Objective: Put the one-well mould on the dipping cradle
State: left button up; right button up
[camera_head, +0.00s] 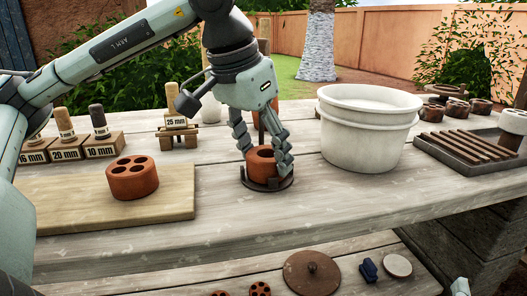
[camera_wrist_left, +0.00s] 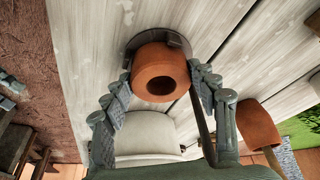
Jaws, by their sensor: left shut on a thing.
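The one-well mould is a short terracotta cylinder (camera_head: 259,161) with a single round hole in its top. My left gripper (camera_head: 264,158) is shut on it, with fingers on both sides. The mould is upright in or just over the dipping cradle (camera_head: 284,184), a dark round stand with a raised rim on the table. Whether its underside touches the cradle is hidden. In the left wrist view the mould (camera_wrist_left: 160,63) is between the fingers, and the cradle's dark rim (camera_wrist_left: 178,40) shows behind it.
A large white bucket (camera_head: 362,145) stands close right of the cradle. A terracotta mould with several wells (camera_head: 132,180) rests on a wooden board (camera_head: 70,207) at left. Labelled blocks (camera_head: 67,148) stand behind. A slatted tray (camera_head: 465,155) is at right. A lower shelf holds a round lid (camera_head: 311,272).

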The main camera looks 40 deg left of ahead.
jog(key=shift+r, duration=0.2)
pick_arm(q)
jog(key=o, duration=1.3)
pick_arm(e)
jog(key=shift+s+r, duration=0.1)
jog(key=shift+r, duration=0.05)
pick_arm(q)
jog(key=shift+r+p, duration=0.3)
jog(key=shift+r, duration=0.35)
jog(key=shift+p+v, duration=0.75)
jog(key=shift+v, duration=4.75)
pick_arm(e)
jog(key=d+f+g+h, duration=0.3)
jog(key=d+f+g, duration=0.1)
jog(key=f, duration=0.6)
jog(key=shift+w+d+f+g, duration=0.15)
jog(key=shift+w+f+g, duration=0.1)
jog(key=shift+w+g, duration=0.15)
pick_arm(q)
jog(key=shift+s, duration=0.15)
